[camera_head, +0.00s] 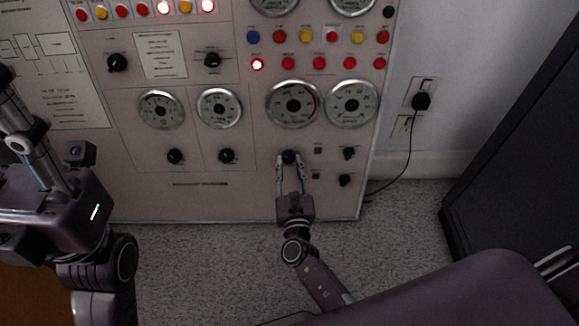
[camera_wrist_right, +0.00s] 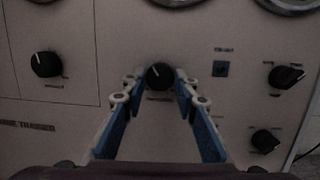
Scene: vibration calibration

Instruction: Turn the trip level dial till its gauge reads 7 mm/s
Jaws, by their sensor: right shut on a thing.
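The black dial (camera_head: 290,156) is on the lower right part of the pale panel, below a round gauge (camera_head: 293,103). The gauge's figures and needle are too small to read surely. My right gripper (camera_head: 291,161) reaches up from below and is shut on this dial. In the right wrist view, the dial (camera_wrist_right: 159,75) sits between the blue-padded fingertips, its white mark tilted to the upper left. My left gripper (camera_head: 40,165) is at the left edge in front of the panel, apart from the dial; its fingertips are not clear.
Other knobs sit close by: two small ones (camera_head: 348,153) (camera_head: 344,180) to the right and one (camera_head: 226,156) to the left. More gauges and rows of coloured buttons are above. A plug with a cable (camera_head: 421,101) is on the wall. A dark cabinet (camera_head: 520,150) stands at right.

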